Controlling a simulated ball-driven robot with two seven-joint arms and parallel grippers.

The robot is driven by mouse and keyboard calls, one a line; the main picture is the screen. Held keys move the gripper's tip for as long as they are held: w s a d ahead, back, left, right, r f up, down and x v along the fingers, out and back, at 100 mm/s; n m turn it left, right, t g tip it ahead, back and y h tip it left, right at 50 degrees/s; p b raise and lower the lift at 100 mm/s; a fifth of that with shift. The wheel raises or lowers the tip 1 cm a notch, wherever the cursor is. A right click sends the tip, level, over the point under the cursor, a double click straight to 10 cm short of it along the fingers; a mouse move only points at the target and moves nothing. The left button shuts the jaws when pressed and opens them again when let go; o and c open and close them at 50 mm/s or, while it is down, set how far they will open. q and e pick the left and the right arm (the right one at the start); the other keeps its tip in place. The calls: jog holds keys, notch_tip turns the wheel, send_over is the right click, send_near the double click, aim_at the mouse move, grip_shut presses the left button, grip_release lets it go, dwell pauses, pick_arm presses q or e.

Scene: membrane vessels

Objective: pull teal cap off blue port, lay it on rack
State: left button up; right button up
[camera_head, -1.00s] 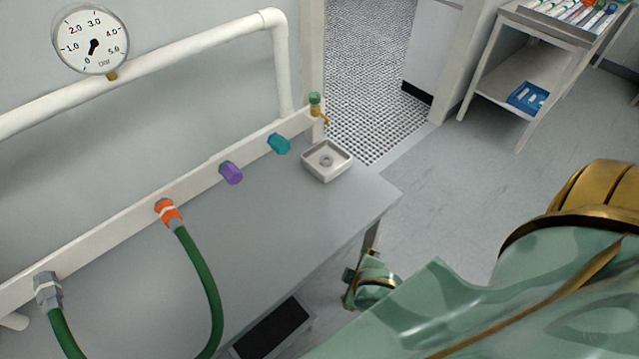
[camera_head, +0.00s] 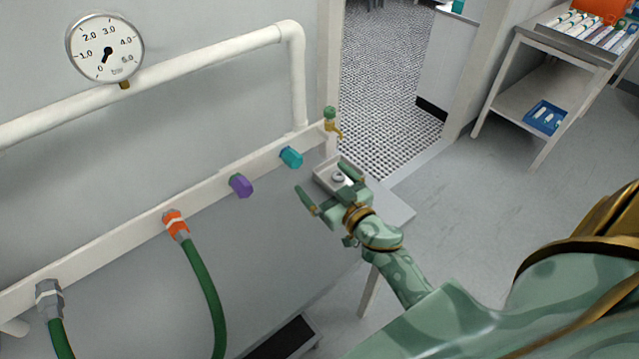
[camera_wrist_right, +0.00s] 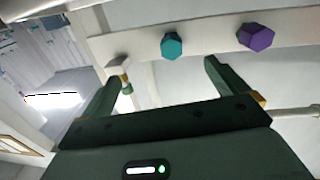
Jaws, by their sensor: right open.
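The teal cap (camera_head: 291,157) is a faceted knob on the white wall rail, to the right of a purple cap (camera_head: 240,185). I cannot tell which thing is the rack. My left gripper is not in view.
A small brass tap (camera_head: 331,124) ends the rail. Green hoses (camera_head: 207,285) hang from the rail at left. A white trolley (camera_head: 535,92) holding tubes stands at back right.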

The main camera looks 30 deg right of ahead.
aim_at(298, 164)
jog(key=shift+y, duration=0.8)
jog(key=shift+w+a+f+b, duration=0.15)
jog(key=shift+w+a, duration=0.3)
jog(key=shift+w, duration=1.3)
jog(key=shift+w+a+r+b, duration=0.1)
jog(key=shift+w+a+b, duration=0.25)
jog(key=shift+w, duration=1.35)
jog(key=shift+w+a+f+b, duration=0.15)
jog(key=shift+w+a, duration=0.35)
jog(key=shift+w, duration=1.25)
jog(key=shift+r, duration=0.1)
jog(key=shift+s, duration=0.1)
jog(key=c, duration=2)
